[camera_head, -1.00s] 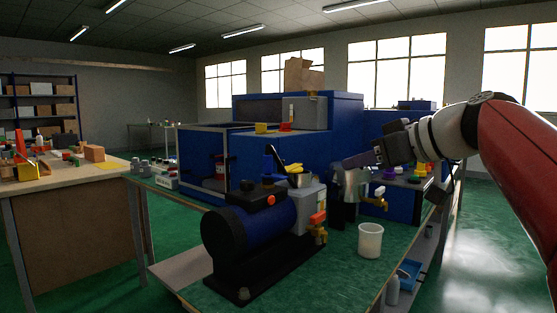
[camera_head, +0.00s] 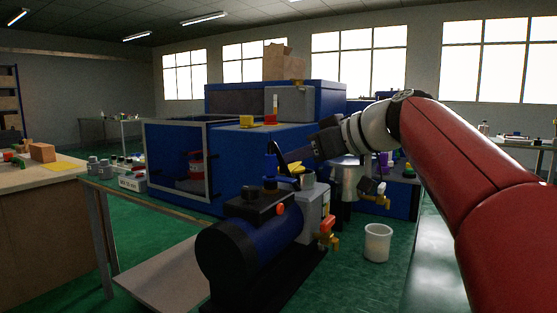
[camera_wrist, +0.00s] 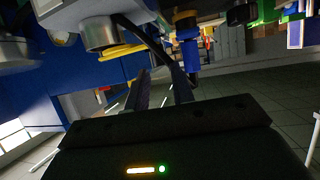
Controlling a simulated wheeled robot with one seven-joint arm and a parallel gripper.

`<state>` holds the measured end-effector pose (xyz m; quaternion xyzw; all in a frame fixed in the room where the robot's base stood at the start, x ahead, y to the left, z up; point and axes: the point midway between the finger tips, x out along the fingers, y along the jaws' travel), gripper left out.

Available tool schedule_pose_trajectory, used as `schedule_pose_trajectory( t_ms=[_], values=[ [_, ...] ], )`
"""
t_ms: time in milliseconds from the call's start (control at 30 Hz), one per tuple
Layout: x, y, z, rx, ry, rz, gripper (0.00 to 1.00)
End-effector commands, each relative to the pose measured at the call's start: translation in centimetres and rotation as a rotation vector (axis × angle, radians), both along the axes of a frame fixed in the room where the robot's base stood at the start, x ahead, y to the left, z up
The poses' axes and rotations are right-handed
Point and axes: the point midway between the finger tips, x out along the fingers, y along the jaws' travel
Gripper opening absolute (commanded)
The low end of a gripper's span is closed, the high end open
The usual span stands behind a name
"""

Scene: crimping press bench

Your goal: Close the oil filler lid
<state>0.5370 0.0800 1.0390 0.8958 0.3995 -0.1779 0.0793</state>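The blue pump unit (camera_head: 249,238) stands on the green bench. Its grey filler neck (camera_head: 306,181) is at the top right, and it also shows at the upper left of the wrist view (camera_wrist: 100,34). A yellow lid-like piece (camera_head: 296,168) is at the neck's mouth; its yellow edge (camera_wrist: 120,53) shows in the wrist view. A dark slanted arm (camera_head: 280,155) rises beside it; which part is the lid is not certain. My gripper (camera_wrist: 160,88) shows two separated fingers, with the dark arm passing close to them. Contact cannot be told. In the head view it comes in from the right above the neck.
A blue post (camera_head: 270,166) and a red-orange button (camera_head: 280,208) stand on the pump. Brass fittings with a red handle (camera_head: 327,229) are on its right side. A white cup (camera_head: 378,243) and a silver jug (camera_head: 348,178) stand to the right.

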Motion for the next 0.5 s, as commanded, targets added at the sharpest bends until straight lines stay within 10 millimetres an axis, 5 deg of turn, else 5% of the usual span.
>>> schedule_pose_trajectory(
  t_ms=[200, 500],
  values=[
    [2.2, 2.5, -1.4, -0.001, 0.002, 0.002, 0.24],
    [3.2, 3.5, -2.0, -0.001, -0.001, 0.000, 0.24]
  ],
)
